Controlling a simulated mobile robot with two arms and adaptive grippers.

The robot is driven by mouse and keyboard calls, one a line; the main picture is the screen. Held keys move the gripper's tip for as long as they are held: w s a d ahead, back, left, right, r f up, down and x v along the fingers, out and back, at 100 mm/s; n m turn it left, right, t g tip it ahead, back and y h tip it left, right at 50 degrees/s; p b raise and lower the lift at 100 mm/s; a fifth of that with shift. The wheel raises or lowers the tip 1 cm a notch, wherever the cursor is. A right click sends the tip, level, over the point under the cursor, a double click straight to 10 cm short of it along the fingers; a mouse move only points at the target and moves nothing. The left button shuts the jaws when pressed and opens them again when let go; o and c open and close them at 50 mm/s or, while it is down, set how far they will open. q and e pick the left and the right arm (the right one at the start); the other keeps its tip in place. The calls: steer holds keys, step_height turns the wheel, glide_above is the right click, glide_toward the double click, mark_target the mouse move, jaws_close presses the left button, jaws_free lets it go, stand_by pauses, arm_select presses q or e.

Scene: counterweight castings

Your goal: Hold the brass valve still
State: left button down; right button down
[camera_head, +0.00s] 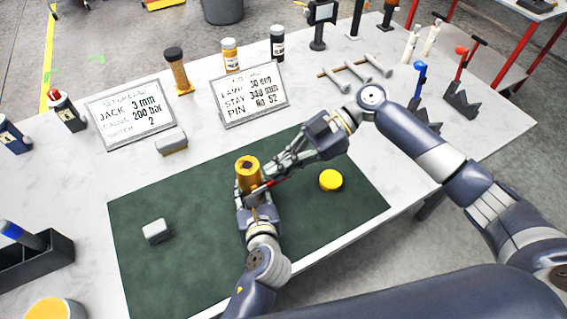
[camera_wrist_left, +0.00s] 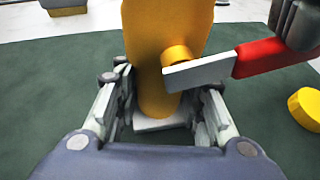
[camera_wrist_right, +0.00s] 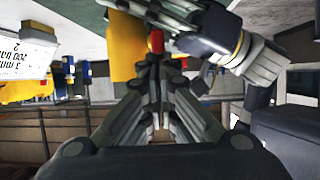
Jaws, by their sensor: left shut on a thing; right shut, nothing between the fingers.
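The brass valve (camera_head: 248,170) stands upright on the dark green mat (camera_head: 165,215). In the left wrist view its golden body (camera_wrist_left: 160,55) rises between the fingers of my left gripper (camera_wrist_left: 165,105), which is shut on it low down. A side stub carries a flat grey lever with a red grip (camera_wrist_left: 268,57), pointing right. My right gripper (camera_head: 276,178) reaches in from the right, close to the lever. It is shut and empty; in the right wrist view the red grip's end (camera_wrist_right: 156,40) shows just beyond its fingertips (camera_wrist_right: 153,62). I cannot tell if they touch.
A yellow round piece (camera_head: 330,180) and a grey block (camera_head: 156,231) lie on the mat. Two sign cards (camera_head: 130,110) (camera_head: 250,95) stand behind. Toggle clamps (camera_head: 461,90) are at the right and a dark bin (camera_head: 35,255) at front left.

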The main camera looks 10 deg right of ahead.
arm_select(q)
steer(key=shift+s+f, duration=0.15)
steer(key=shift+f, duration=0.15)
arm_select(e)
steer(key=shift+s+a+f, duration=0.1)
steer(key=shift+a+f, duration=0.05)
steer(key=shift+a, duration=0.05)
steer(key=shift+r, duration=0.3)
step_height(320, 180, up, 4)
steer(key=shift+f, duration=0.1)
steer(key=v, duration=0.9)
